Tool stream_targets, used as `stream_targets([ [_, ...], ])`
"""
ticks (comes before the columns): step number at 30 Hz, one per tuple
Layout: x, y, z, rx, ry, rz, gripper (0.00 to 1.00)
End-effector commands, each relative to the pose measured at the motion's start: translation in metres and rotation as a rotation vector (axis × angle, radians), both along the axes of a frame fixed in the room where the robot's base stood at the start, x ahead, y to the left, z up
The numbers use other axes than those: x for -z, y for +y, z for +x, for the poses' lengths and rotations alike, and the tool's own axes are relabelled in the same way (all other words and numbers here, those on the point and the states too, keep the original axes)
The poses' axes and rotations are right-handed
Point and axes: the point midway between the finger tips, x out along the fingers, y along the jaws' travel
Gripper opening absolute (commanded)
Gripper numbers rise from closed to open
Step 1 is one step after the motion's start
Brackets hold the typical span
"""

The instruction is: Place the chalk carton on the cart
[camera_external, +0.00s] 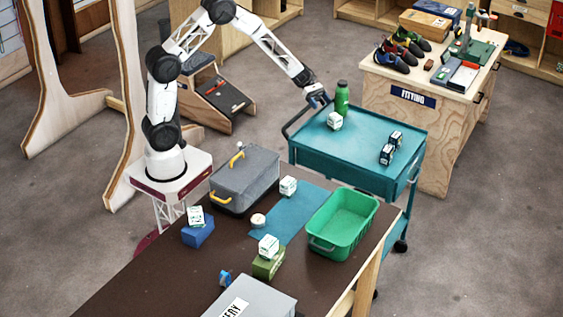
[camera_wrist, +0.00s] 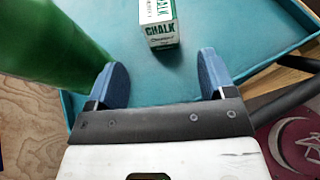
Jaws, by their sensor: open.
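A white and green chalk carton (camera_external: 334,121) stands on the top of the teal cart (camera_external: 350,150), near its left end. In the wrist view the carton (camera_wrist: 158,28), marked CHALK, sits on the teal surface (camera_wrist: 255,35), just beyond my fingertips. My gripper (camera_external: 319,100) is over the cart's far left corner, close to the carton. In the wrist view its two blue fingers (camera_wrist: 163,78) are spread, with nothing between them. Similar white cartons are on the dark table: one by the blue mat (camera_external: 288,186), one on a green box (camera_external: 268,245), one on a blue box (camera_external: 195,216).
A green bottle (camera_external: 342,98) stands on the cart close to my gripper; it also fills the wrist view's left (camera_wrist: 45,40). The cart's middle is clear. A green bin (camera_external: 361,224) and grey case (camera_external: 240,184) are on the table.

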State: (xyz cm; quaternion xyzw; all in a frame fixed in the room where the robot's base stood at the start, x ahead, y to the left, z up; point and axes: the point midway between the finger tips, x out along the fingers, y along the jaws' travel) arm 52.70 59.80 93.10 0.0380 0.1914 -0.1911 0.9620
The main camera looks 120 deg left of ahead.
Motion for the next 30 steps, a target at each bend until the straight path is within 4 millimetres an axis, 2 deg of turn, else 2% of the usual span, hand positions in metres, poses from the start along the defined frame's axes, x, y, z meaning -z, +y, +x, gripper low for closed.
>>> stream_targets([
  [22, -0.003, -0.004, 0.002, 0.01, 0.001, 0.008, 0.76],
  [26, -0.012, -0.02, 0.009, 0.049, 0.007, 0.035, 0.76],
  [30, -0.028, -0.054, 0.022, 0.134, 0.019, 0.095, 0.76],
])
